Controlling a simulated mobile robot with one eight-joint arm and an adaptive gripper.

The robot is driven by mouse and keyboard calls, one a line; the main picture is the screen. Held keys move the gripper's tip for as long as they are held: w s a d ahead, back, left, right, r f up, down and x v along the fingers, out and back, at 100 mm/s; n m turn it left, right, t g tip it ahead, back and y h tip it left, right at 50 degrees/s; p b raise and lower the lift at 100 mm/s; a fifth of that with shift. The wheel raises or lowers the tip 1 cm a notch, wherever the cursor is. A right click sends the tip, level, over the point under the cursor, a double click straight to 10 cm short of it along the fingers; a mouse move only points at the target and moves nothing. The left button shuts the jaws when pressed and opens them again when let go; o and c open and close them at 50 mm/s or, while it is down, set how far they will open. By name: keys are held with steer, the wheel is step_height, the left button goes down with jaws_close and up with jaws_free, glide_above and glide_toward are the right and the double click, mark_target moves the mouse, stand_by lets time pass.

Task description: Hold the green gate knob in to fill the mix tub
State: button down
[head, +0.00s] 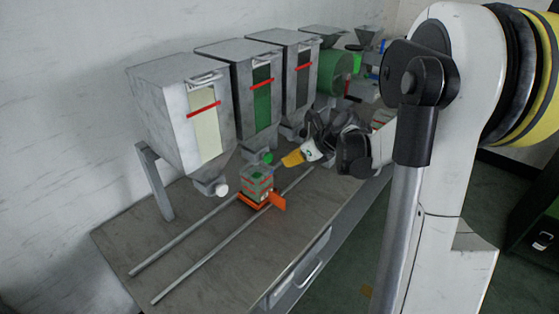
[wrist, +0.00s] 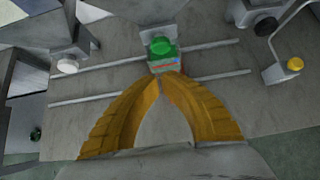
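The green gate knob (head: 267,158) sits at the outlet under the middle hopper, the one with the green window (head: 262,108). In the wrist view the knob (wrist: 161,46) is just beyond my fingertips. The mix tub (head: 257,184), with green and red marks, stands on an orange carriage (head: 254,203) below that outlet. Its contents cannot be made out. My gripper (head: 280,163) points at the knob from the right; the wrist view shows its yellow fingers (wrist: 158,76) with tips together and nothing between them. Whether the tips touch the knob cannot be told.
The carriage sits on two rails (head: 185,235) along the bench. The left hopper has a white knob (head: 221,189). A yellow knob (wrist: 295,64) shows at right in the wrist view. A green drum machine (head: 335,72) stands farther back.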

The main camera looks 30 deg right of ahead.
steer(key=v, duration=0.4)
steer(key=shift+s+p, duration=0.1)
steer(key=shift+p, duration=0.3)
stand_by(0.7)
